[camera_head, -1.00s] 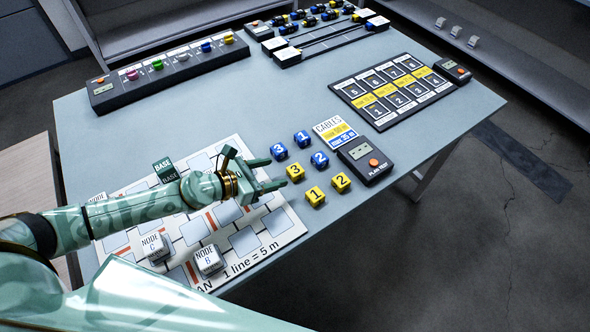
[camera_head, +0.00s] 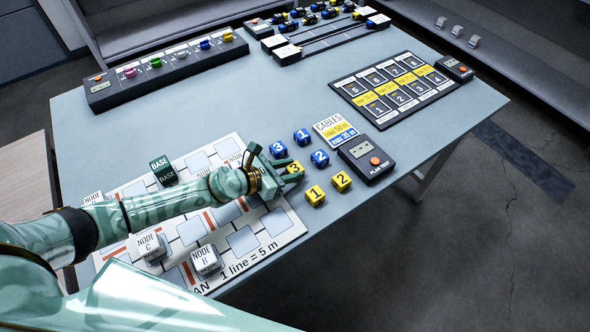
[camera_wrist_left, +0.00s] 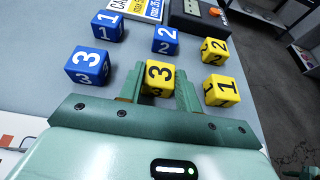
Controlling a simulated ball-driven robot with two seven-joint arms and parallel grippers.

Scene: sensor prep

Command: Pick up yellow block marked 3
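The yellow block marked 3 (camera_head: 294,168) is on the table at the right edge of the white plan sheet. In the left wrist view the yellow block marked 3 (camera_wrist_left: 159,77) sits between the two green fingers of my left gripper (camera_wrist_left: 158,84). The fingers are apart, one on each side of the block; whether they touch it I cannot tell. In the head view my left gripper (camera_head: 288,170) reaches the block from the left and partly hides it. My right gripper does not show.
Yellow blocks 1 (camera_head: 314,195) and 2 (camera_head: 341,181) lie close by, as do blue blocks 3 (camera_head: 278,149), 2 (camera_head: 319,158) and 1 (camera_head: 301,136). A black plan test box (camera_head: 366,160) stands to the right. White node blocks (camera_head: 207,260) stand on the plan sheet.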

